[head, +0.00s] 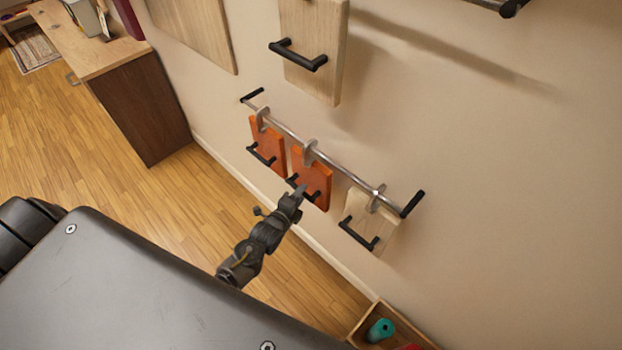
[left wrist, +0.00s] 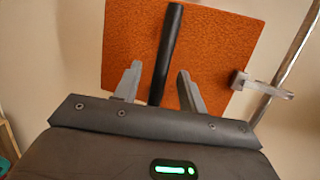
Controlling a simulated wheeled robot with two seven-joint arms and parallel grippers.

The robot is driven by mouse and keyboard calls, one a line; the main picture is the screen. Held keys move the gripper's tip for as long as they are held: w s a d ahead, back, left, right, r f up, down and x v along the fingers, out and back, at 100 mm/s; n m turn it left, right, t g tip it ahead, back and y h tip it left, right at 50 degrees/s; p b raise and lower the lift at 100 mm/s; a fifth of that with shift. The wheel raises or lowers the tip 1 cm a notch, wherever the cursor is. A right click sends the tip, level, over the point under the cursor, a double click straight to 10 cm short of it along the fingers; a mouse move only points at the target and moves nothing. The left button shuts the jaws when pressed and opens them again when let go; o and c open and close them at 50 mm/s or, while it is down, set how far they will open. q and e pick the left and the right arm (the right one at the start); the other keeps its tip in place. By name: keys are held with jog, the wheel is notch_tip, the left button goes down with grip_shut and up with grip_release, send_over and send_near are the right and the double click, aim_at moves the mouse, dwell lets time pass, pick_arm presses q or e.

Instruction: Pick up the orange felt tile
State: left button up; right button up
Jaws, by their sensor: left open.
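Two orange tiles hang by hooks from a metal rail on the wall in the head view: a left one (head: 266,138) and a middle one (head: 315,174). Each has a black bar handle low on its face. My left gripper (head: 298,190) is at the middle tile's handle. In the left wrist view an orange tile (left wrist: 222,50) fills the upper middle. Its black handle (left wrist: 168,45) lies between the two grey fingers of my left gripper (left wrist: 159,80). The fingers are open, with a gap on both sides of the handle. My right gripper is out of view.
A pale wooden tile (head: 373,215) with a black handle hangs at the right end of the rail (head: 335,160). A wooden box (head: 362,326) with a teal item (head: 380,330) is below. A wooden cabinet (head: 133,112) stands at the left; floor shows between.

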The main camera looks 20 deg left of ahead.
pick_arm(q)
jog(key=shift+x, duration=0.95)
jog(key=shift+s, duration=0.1)
grip_shut()
jog(key=shift+r, duration=0.15)
